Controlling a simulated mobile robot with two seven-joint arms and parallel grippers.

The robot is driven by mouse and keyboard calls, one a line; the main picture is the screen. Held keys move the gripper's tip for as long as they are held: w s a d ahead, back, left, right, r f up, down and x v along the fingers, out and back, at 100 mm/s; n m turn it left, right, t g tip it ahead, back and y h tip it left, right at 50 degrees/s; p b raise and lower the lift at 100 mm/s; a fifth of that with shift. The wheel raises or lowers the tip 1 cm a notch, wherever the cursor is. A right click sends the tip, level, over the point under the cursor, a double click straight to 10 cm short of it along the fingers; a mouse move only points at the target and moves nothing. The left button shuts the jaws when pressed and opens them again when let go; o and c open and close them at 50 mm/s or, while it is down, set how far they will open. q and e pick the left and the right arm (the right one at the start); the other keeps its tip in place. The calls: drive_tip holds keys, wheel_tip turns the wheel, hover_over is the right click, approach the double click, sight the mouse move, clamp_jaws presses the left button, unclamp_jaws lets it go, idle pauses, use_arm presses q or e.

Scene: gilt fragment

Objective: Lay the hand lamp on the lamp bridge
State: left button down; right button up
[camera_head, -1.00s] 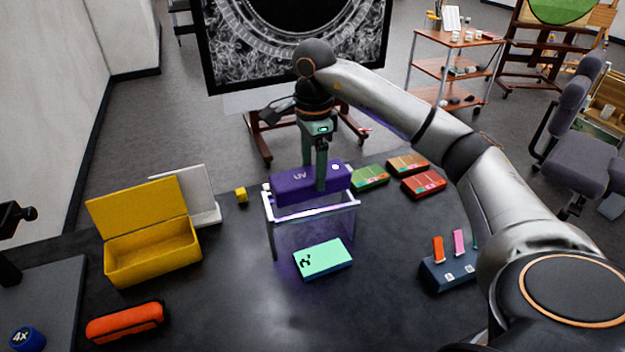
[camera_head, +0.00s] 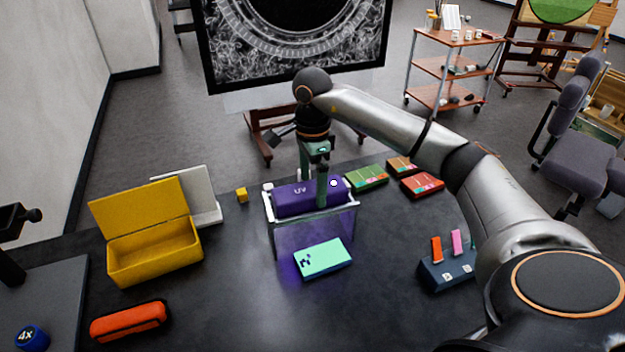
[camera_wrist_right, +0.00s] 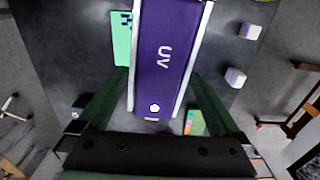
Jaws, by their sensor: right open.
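The hand lamp (camera_head: 292,197) is a purple block marked UV with a white button. It lies lengthwise along the top of the lamp bridge (camera_head: 274,228), a clear stand with white rails, and appears to rest on it. In the right wrist view the lamp (camera_wrist_right: 160,45) lies between the bridge's two pale rails (camera_wrist_right: 196,50). My right gripper (camera_head: 318,190) comes down from above, its green fingers open on either side of the lamp's button end. The wrist view shows the open fingers (camera_wrist_right: 162,92) apart from the lamp. The far finger is mostly hidden in the head view.
A mint block (camera_head: 323,259) lies in front of the bridge in a violet glow. An open yellow box (camera_head: 150,255) and orange case (camera_head: 128,321) are at left. Coloured boxes (camera_head: 422,185) lie behind right; a dark slotted holder (camera_head: 447,272) stands right. The front-middle table is clear.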

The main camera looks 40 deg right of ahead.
sight(313, 187)
drive_tip(key=shift+r, duration=0.1)
drive_tip(key=shift+w+r, duration=0.1)
drive_tip(key=shift+r, duration=0.2)
wheel_tip(313, 187, up, 11)
drive_tip(key=shift+r, duration=0.15)
idle(0.4)
